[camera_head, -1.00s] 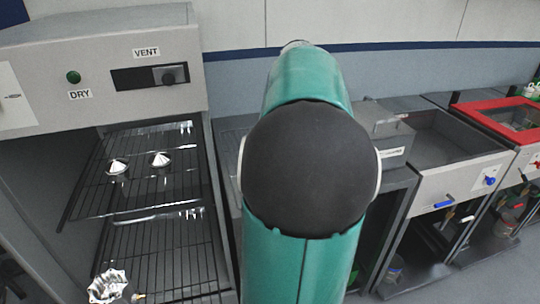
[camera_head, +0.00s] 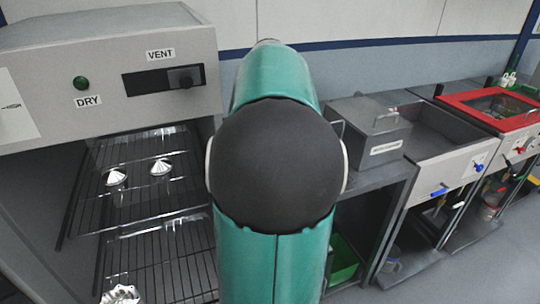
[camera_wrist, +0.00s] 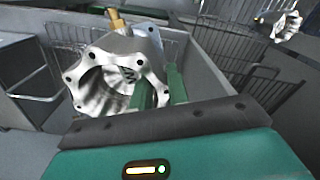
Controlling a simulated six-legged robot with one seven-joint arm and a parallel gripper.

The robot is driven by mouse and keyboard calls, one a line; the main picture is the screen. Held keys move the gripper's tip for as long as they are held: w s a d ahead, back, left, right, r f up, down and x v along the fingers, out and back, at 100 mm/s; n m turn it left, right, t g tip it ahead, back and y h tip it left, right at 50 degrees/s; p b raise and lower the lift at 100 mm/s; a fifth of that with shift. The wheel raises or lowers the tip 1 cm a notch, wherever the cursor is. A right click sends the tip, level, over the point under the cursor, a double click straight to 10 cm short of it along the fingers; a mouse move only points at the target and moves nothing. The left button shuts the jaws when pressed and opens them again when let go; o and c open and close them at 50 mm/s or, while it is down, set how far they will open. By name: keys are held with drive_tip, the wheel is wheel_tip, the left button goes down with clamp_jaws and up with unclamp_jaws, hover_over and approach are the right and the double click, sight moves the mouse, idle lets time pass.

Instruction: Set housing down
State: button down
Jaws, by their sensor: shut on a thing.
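In the wrist view a shiny metal housing (camera_wrist: 103,84) with a wide bore, a flange with bolt holes and a brass fitting on top is held in my gripper (camera_wrist: 160,86). The green fingers are shut on its right side. The housing appears tilted, and whether it touches anything below cannot be told. In the head view my own arm hides the gripper and this housing. Another metal housing (camera_head: 121,295) sits at the bottom edge of the head view, on the lower wire rack (camera_head: 165,262), partly cut off.
An open drying cabinet (camera_head: 110,75) stands left, with two small cone-shaped parts on its upper rack (camera_head: 130,205). Right are a grey lidded box (camera_head: 370,130), a sink-like basin (camera_head: 440,135) and a red-rimmed tank (camera_head: 495,105).

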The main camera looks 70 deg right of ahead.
drive_tip(key=w+d+f, duration=0.9)
drive_tip(key=w+f, duration=0.1)
drive_tip(key=f, duration=0.2)
drive_tip(key=shift+w+d+f, duration=0.2)
drive_tip(key=shift+d+f, duration=0.05)
drive_tip(key=shift+f, duration=0.25)
drive_tip(key=c, duration=1.8)
unclamp_jaws()
drive_tip(key=shift+f, duration=0.15)
drive_tip(key=o, duration=0.5)
drive_tip(key=shift+s, duration=0.1)
drive_tip(key=shift+c, duration=0.2)
wheel_tip(320, 180, up, 12)
drive_tip(key=shift+r, duration=0.2)
